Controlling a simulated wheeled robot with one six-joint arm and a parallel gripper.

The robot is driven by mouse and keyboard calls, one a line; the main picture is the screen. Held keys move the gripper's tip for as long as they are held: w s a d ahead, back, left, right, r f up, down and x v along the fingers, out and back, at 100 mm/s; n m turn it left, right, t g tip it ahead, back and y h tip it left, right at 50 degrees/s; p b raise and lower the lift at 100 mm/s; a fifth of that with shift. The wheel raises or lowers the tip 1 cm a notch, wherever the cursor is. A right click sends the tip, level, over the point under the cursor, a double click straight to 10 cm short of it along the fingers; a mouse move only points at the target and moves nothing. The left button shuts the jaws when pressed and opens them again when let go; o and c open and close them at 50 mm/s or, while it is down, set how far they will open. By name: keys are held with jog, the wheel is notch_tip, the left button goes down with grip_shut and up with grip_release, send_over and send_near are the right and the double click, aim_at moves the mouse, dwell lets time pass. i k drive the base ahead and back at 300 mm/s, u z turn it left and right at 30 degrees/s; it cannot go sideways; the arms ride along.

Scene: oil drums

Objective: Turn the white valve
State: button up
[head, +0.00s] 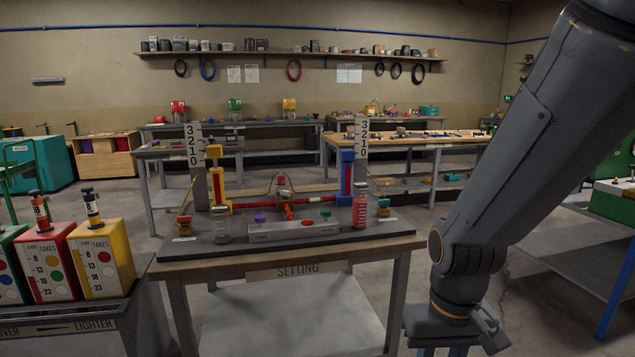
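A small pale, whitish-grey fitting (283,181) sits at the middle of the red pipework (290,206) on the bench marked SETTING. It is the only whitish valve-like part I see, and it is too small to tell its handle position. A grey control box (294,232) in front carries a purple knob (260,218) and a green knob (326,213). My gripper (478,338) hangs at the lower right, to the right of the bench and apart from the fittings. Its fingers are too unclear to tell whether it is open or shut.
The bench (398,246) holds a yellow column (216,180), a blue column (347,172), a clear jar (222,226) and a red-filled jar (360,213). Coloured drums (104,262) stand at the left. A blue-framed table (600,262) is at the right. Open floor lies behind my gripper.

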aim_at(284, 193)
jog(key=z, duration=0.1)
jog(key=i, duration=0.65)
jog(key=u, duration=0.8)
jog(key=i, duration=0.5)
jog(key=u, duration=0.6)
